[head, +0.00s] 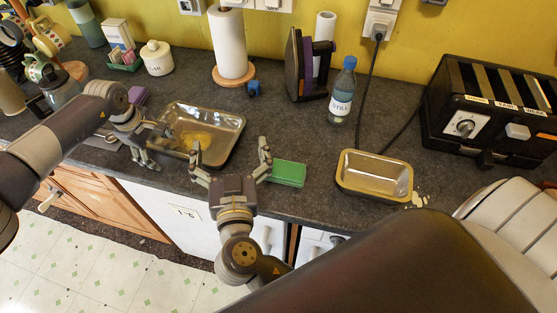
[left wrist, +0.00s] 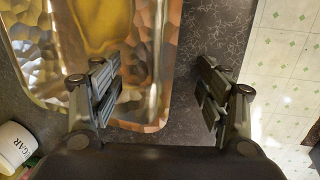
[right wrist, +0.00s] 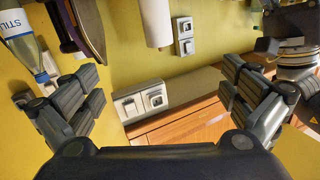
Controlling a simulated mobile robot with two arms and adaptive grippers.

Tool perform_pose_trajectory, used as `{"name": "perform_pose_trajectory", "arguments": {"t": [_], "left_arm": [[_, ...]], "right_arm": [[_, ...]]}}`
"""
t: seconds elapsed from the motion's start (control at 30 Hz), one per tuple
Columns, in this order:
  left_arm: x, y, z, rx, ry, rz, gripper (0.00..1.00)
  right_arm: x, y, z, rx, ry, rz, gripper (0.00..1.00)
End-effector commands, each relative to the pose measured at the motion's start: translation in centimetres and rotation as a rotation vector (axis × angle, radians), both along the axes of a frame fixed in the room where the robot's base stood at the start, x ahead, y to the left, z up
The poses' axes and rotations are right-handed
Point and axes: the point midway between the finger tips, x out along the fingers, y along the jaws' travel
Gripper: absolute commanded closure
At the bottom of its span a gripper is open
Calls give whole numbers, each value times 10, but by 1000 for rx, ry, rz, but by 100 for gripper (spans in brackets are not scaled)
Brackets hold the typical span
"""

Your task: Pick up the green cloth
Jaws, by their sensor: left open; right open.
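The green cloth (head: 288,173) lies as a flat, folded block on the dark counter near its front edge, in the head view. My right gripper (head: 230,150) is open and empty, just left of the cloth, with its right finger close to it; I cannot tell whether they touch. The right wrist view shows this gripper (right wrist: 160,90) open toward the wall, with no cloth in sight. My left gripper (head: 160,147) is open at the left side of the metal tray. In the left wrist view its fingers (left wrist: 160,90) straddle the tray's edge, empty.
The large metal tray (head: 226,119) holds something yellow. A smaller metal pan (head: 375,175) stands right of the cloth. Behind are a bottle (head: 342,92), an iron (head: 295,66), a paper towel roll (head: 228,46) and a small blue object (head: 254,88). A black toaster (head: 492,112) stands at right.

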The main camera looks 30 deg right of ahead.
Motion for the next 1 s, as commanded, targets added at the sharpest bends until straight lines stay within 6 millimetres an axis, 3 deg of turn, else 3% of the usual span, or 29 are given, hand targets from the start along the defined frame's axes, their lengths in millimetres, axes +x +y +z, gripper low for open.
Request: {"name": "perform_pose_trajectory", "arguments": {"t": [0.1, 0.2, 0.33, 0.5, 0.67, 0.8, 1.0], "left_arm": [[0, 0, 0, 0, 0, 0, 31], [0, 0, 0, 0, 0, 0, 31], [0, 0, 0, 0, 0, 0, 31], [0, 0, 0, 0, 0, 0, 31], [0, 0, 0, 0, 0, 0, 31], [0, 0, 0, 0, 0, 0, 31], [0, 0, 0, 0, 0, 0, 31]], "right_arm": [[23, 35, 41, -74, -152, 182, 0], [32, 66, 71, -142, -263, 335, 0], [33, 108, 100, -242, -386, 535, 0], [20, 158, 122, -393, -510, 795, 0], [1, 194, 122, -556, -580, 1035, 0], [-16, 214, 108, -713, -601, 1239, 0], [-36, 219, 70, -954, -555, 1510, 0]]}}
